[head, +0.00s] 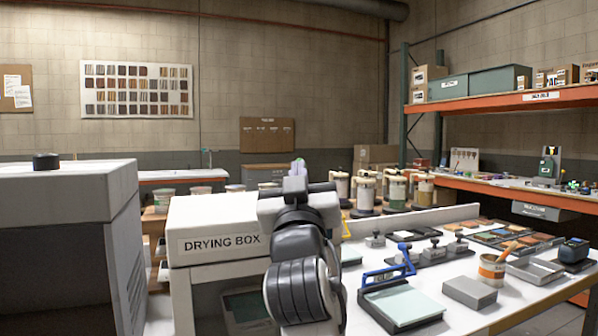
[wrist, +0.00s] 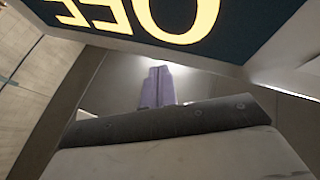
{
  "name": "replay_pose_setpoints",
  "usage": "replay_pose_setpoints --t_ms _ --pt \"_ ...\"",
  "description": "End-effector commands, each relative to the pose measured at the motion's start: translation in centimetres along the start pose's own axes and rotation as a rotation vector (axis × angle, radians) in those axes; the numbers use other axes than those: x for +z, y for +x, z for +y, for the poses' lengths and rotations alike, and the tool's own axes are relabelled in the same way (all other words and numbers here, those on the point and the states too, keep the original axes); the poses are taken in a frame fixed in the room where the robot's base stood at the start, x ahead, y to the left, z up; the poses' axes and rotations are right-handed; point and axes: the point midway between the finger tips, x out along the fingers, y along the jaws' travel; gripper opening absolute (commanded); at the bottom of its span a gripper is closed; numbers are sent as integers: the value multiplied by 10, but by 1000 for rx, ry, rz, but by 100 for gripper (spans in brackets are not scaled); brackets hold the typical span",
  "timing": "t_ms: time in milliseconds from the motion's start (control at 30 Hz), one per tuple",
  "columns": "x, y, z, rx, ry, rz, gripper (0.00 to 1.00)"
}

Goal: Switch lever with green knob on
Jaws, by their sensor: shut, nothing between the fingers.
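My gripper (head: 299,165) is raised in the middle of the head view, beyond my dark wrist, with its pale purple fingertips pointing away. In the wrist view the purple fingers (wrist: 157,88) are together and hold nothing. A dark panel (wrist: 120,14) with large yellow letters, seen upside down and cut off by the frame, is close at the top of the wrist view; it seems to read OFF. I cannot make out a lever with a green knob in either view. My arm hides part of the scene behind it.
A white drying box (head: 220,230) stands just left of my arm. A white table (head: 480,318) with several tools and trays is at the right. Several paint canisters (head: 398,190) stand behind it. A large grey cabinet (head: 60,230) fills the left side.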

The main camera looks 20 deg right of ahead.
Motion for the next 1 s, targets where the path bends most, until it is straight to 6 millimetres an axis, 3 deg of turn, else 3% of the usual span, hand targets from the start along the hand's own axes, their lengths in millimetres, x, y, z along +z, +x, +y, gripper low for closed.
replay_pose_setpoints --t_ms 1000 --pt "-1 13 -1 -30 -28 -85 0"
